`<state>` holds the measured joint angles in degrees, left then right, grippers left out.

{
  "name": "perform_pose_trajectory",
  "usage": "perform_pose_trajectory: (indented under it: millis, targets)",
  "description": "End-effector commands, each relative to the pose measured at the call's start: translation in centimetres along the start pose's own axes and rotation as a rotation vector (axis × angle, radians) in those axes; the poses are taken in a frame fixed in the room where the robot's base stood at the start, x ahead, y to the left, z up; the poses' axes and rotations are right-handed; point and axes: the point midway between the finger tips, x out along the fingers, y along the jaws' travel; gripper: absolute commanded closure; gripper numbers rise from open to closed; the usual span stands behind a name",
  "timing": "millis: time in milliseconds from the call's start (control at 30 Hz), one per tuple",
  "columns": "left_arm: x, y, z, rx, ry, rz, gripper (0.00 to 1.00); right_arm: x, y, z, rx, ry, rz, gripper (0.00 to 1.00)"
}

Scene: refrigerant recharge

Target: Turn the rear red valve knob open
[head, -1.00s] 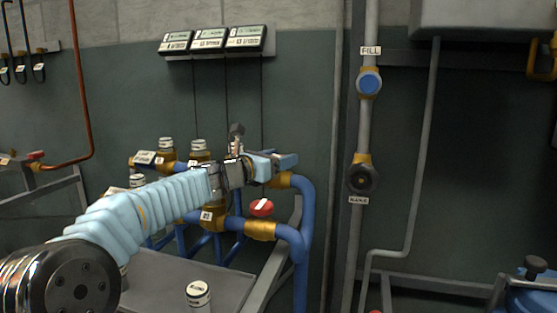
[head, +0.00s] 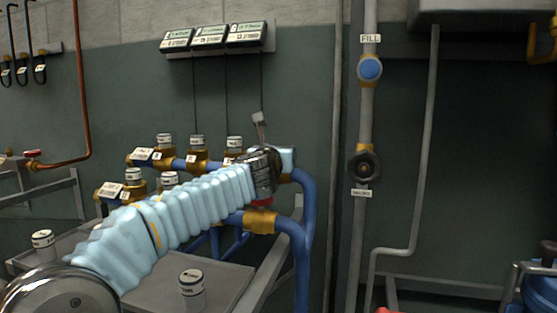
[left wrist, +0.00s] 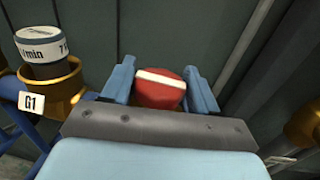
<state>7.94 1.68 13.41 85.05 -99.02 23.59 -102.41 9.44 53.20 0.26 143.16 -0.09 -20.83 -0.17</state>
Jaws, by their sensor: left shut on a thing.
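A red round knob (left wrist: 160,88) with a white bar across its top shows in the left wrist view. It sits between the two light blue fingers of my left gripper (left wrist: 161,75), which is shut on it. The white bar runs nearly level in that view. In the head view my left gripper (head: 287,157) is at the right end of the rear blue pipe, and the held knob is hidden behind the gripper and wrist. A second red knob (head: 262,203) shows partly just below the wrist, above the front pipe's brass fitting (head: 260,221). My right gripper is not in view.
Blue pipes (head: 307,220) bend down right of the gripper. Brass fittings with white-capped cylinders (head: 197,147) stand along the rear pipe. A G1 tag (left wrist: 31,101) shows in the left wrist view. A grey vertical pipe (head: 369,120) with a blue knob stands farther right.

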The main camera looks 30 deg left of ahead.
Motion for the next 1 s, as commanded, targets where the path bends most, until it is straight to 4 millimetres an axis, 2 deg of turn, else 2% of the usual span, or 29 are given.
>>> perform_pose_trajectory:
  millis: [300,767,800,900,1000]
  targets:
    - [0.01,-0.09,0.0,0.0,0.0,0.099,0.71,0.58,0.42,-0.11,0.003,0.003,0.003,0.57]
    - [0.01,-0.03,0.02,0.0,0.0,0.114,0.71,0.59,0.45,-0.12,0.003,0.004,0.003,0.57]
    - [0.01,-0.03,0.03,0.0,0.0,0.114,0.38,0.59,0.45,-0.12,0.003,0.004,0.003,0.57]
    - [0.01,-0.03,0.02,0.0,0.0,0.114,0.23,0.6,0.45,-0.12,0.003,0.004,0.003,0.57]
    - [0.01,-0.02,0.02,0.0,0.0,0.114,0.2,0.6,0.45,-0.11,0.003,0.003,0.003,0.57]
